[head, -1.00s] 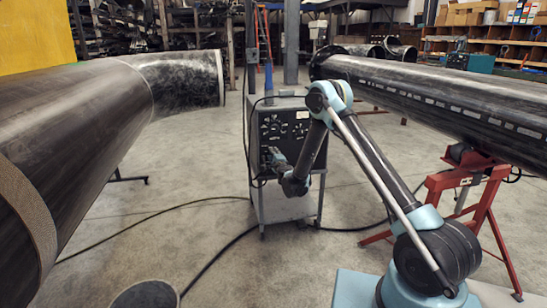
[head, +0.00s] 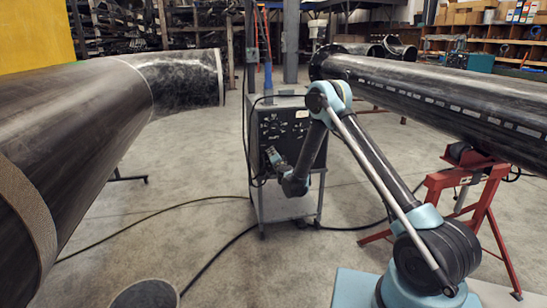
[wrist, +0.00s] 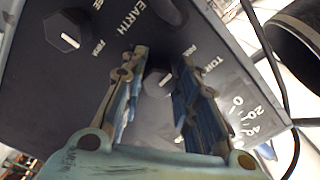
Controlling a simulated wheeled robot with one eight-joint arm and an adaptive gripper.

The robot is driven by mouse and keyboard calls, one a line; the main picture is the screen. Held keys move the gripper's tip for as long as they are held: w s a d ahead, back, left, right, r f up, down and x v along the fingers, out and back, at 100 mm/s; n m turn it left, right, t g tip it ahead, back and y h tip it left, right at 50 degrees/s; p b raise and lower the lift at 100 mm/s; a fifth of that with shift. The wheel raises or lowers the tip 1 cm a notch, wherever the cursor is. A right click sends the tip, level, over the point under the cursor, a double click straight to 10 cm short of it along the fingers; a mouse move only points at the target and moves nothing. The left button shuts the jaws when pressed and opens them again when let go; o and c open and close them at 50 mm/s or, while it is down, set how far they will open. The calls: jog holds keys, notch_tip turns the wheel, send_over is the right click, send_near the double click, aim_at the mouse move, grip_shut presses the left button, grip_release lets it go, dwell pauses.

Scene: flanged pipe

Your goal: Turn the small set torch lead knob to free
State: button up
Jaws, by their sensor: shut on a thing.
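The small torch lead knob (wrist: 157,82) is on the dark panel of the set, between the two fingers of my gripper (wrist: 163,58) in the wrist view. The fingers are shut on the knob, one on each side. A short pale mark shows on the knob's face. The lettering beside it starts with "TOR"; the rest is hidden or cut by the finger. In the head view, my gripper (head: 274,157) is at the front of the grey set (head: 283,118), and the knob is too small to make out there.
A similar earth lead knob (wrist: 68,30) with a white pointer line is beside the held one. A numbered dial (wrist: 245,115) lies on the other side. Cables cross the floor by the set. Large pipes stand left (head: 80,130) and right (head: 440,95), the right one on a red stand (head: 475,195).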

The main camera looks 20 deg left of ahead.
jog(key=shift+f, duration=0.1)
dwell(0.4)
jog(key=o, duration=1.1)
jog(key=shift+c, duration=0.2)
jog(key=v, duration=0.7)
jog(key=shift+s, duration=0.2)
jog(key=shift+d, duration=0.2)
